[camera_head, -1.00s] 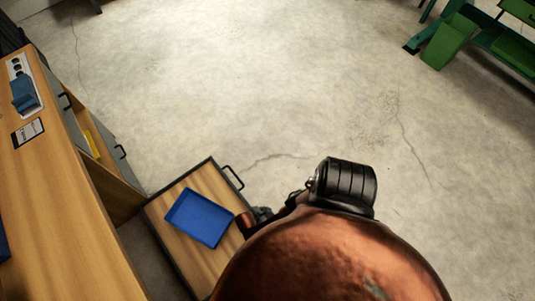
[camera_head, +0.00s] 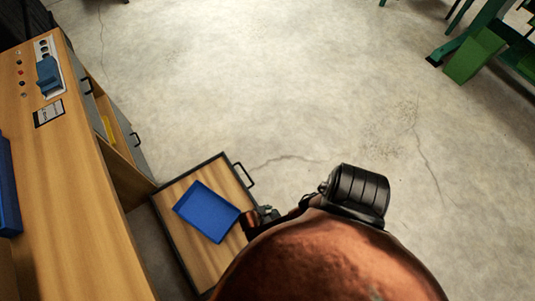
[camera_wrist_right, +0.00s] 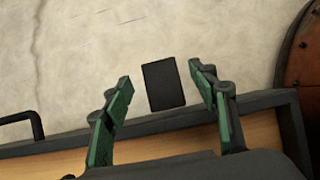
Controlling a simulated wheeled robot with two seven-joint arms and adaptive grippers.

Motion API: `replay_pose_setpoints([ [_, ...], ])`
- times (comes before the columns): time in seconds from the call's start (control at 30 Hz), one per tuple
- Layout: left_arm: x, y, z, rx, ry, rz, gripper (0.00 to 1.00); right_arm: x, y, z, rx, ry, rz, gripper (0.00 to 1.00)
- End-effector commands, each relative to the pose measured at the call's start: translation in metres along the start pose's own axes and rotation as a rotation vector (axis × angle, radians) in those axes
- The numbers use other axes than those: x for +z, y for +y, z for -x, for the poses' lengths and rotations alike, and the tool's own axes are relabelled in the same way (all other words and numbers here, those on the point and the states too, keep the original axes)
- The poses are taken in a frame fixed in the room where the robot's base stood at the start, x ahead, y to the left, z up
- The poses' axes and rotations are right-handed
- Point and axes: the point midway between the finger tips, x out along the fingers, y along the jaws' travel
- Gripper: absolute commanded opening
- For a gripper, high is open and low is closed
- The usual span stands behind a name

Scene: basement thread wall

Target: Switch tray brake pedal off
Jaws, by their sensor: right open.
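A flat black rectangular plate (camera_wrist_right: 163,84), seemingly the brake pedal, shows in the right wrist view just beyond the dark rim of a wood-topped cart (camera_wrist_right: 150,146). My right gripper (camera_wrist_right: 160,74) has its green-padded fingers spread, one on each side of the plate in the picture. It holds nothing; whether it touches the plate cannot be told. In the head view my right gripper (camera_head: 266,213) is small and partly hidden at the right edge of the cart (camera_head: 190,183). The pedal cannot be made out there. My left gripper is not in view.
A blue tray (camera_head: 207,211) lies on the cart, which has a black handle (camera_head: 244,175). A wooden workbench (camera_head: 70,190) with an open drawer stands at left. A green bin (camera_head: 474,56) is at upper right. The concrete floor between is clear.

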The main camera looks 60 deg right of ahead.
Motion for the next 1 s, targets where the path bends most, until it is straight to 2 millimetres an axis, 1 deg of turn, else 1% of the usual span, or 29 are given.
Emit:
replay_pose_setpoints([
  [0.03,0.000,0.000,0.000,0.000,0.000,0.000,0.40,-0.001,0.000,0.010,0.001,0.004,0.000,0.54],
  [0.3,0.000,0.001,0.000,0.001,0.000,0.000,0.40,0.000,0.000,0.062,0.002,0.003,0.000,0.54],
  [0.4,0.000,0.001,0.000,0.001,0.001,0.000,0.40,0.000,0.000,0.076,0.001,0.001,0.000,0.54],
  [0.5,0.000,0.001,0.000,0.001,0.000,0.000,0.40,0.000,0.000,0.086,0.000,0.000,-0.001,0.54],
  [0.67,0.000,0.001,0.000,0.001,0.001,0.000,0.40,0.001,0.000,0.092,0.000,-0.001,-0.001,0.54],
  [1.0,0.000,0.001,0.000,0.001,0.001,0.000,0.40,0.001,0.000,0.092,0.001,-0.001,0.000,0.54],
])
